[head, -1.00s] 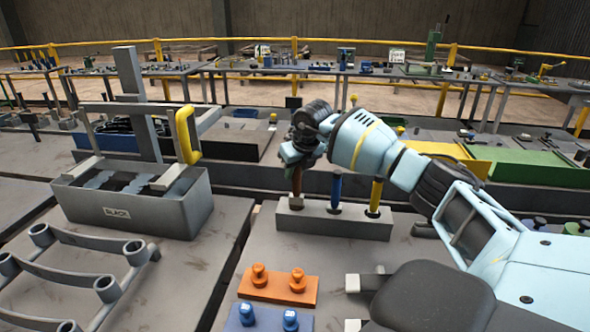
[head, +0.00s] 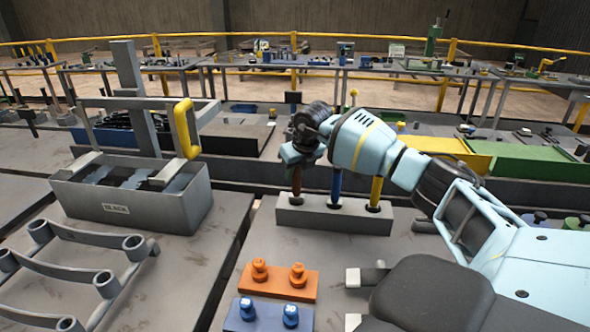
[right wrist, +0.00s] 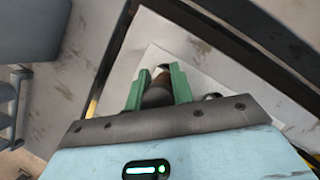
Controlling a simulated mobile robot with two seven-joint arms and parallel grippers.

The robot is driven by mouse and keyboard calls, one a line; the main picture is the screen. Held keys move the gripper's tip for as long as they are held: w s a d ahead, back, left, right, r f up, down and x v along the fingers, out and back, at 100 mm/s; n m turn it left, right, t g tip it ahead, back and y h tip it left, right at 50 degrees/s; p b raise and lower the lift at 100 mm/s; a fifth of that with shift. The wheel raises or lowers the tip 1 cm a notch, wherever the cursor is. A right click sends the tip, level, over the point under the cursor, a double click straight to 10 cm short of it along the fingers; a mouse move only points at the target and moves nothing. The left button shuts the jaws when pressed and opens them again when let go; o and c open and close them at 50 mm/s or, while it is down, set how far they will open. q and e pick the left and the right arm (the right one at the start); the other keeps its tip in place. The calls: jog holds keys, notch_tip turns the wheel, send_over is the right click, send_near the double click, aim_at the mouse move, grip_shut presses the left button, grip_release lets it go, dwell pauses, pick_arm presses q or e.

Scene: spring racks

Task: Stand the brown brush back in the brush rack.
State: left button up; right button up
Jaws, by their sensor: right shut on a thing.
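The brush rack (head: 325,218) is a pale grey block on the bench in the middle of the head view. The brown brush (head: 297,181) stands upright at its left place, its lower end meeting the rack's top. My right gripper (head: 297,163) is shut on its upper part. In the right wrist view the green fingers of my right gripper (right wrist: 161,82) lie on either side of the brown brush (right wrist: 159,82). How deep the brush sits is hidden. A blue brush (head: 336,186) and a yellow brush (head: 376,191) stand beside it in the rack. My left gripper is not in view.
An orange block (head: 278,285) and a blue block (head: 268,318) with pegs lie in front of the rack. A grey bin (head: 130,205) with a yellow handle stands at left, behind a ring rack (head: 75,240). Green and yellow trays lie behind my right arm.

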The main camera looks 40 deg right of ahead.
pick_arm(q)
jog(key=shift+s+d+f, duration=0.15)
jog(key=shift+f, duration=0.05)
pick_arm(e)
jog(key=shift+f, duration=0.6)
jog(key=o, duration=1.1)
jog(key=shift+c, duration=0.2)
jog(key=shift+o, duration=0.2)
jog(key=o, duration=0.4)
jog(key=shift+o, duration=0.2)
jog(key=shift+r, duration=0.1)
jog(key=shift+r+p, duration=0.75)
jog(key=shift+r, duration=1.75)
jog(key=shift+r+p, duration=0.3)
jog(key=shift+r, duration=0.7)
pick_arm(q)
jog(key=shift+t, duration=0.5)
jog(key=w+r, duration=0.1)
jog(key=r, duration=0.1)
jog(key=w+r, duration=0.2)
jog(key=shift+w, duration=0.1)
pick_arm(e)
jog(key=shift+f, duration=0.1)
